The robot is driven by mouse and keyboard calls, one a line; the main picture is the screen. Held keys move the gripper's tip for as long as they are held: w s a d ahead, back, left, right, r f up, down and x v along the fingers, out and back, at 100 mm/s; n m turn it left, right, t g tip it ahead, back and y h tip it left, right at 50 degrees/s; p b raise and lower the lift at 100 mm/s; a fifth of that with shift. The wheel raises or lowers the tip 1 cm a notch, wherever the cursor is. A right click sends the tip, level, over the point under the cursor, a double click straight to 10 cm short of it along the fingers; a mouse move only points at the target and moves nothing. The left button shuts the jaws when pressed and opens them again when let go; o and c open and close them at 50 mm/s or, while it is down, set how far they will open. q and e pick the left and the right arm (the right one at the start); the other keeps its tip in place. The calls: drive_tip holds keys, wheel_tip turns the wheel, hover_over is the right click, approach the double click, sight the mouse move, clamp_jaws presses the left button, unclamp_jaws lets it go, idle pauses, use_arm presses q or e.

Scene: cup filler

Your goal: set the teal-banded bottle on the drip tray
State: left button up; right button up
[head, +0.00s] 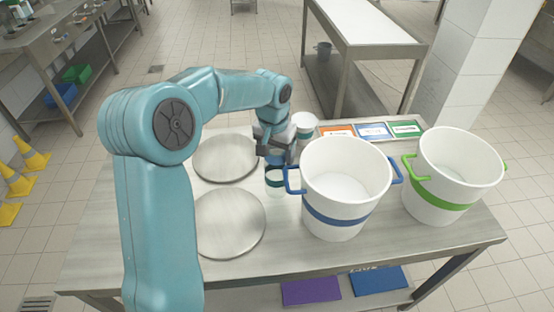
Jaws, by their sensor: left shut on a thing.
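My left gripper (275,152) is at the middle of the table, shut on a teal-banded bottle (275,188). The jaws hide the top of this bottle, and its dark teal band shows just below them. I cannot tell whether its base touches the table. A second white vessel (305,119) with a teal band stands just behind the gripper to the right. Two round grey metal plates lie left of the gripper, a far one (222,158) and a near one (229,224); I cannot tell whether either is the drip tray. My right gripper is not in view.
A white bucket with a blue band (343,176) stands close to the right of the held bottle. A green-banded bucket (452,170) stands farther right. Orange, blue and green labelled cards (372,131) lie behind the buckets. The table's front strip (330,258) is clear.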

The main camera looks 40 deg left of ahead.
use_arm(q)
drive_tip(key=f, duration=0.2)
drive_tip(key=shift+a+f, duration=0.25)
drive_tip(key=shift+f, duration=0.15)
drive_tip(key=shift+s+f, duration=0.1)
drive_tip(key=shift+f, duration=0.1)
drive_tip(key=shift+d, duration=0.2)
drive_tip(key=o, duration=1)
drive_tip(key=shift+a+f, duration=0.1)
drive_tip(key=shift+f, duration=0.1)
drive_tip(key=o, duration=0.4)
drive_tip(key=shift+r, duration=0.1)
